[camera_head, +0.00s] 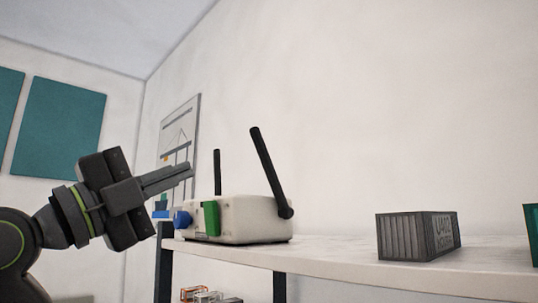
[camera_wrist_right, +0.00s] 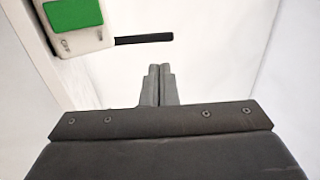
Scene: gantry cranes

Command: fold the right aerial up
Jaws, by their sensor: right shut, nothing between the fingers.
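A white box (camera_head: 255,222) with a green panel (camera_head: 212,218) and a blue knob (camera_head: 182,219) stands on the shelf. Its right aerial (camera_head: 268,170) is a black rod, hinged at the box's right end and leaning up to the left. The other aerial (camera_head: 217,172) stands about upright behind the box. My right gripper (camera_head: 191,171) is shut and empty, left of the box, its fingers pointing toward the aerials, apart from them. In the right wrist view, the shut fingers (camera_wrist_right: 160,70) are below one black aerial (camera_wrist_right: 144,39) and the box's corner (camera_wrist_right: 90,38). My left gripper is out of view.
A grey container (camera_head: 417,236) stands on the pale shelf (camera_head: 330,256) to the right, with a teal one (camera_head: 531,235) at the edge. The shelf between box and grey container is clear. A wall rises behind. Small items (camera_head: 205,295) lie below.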

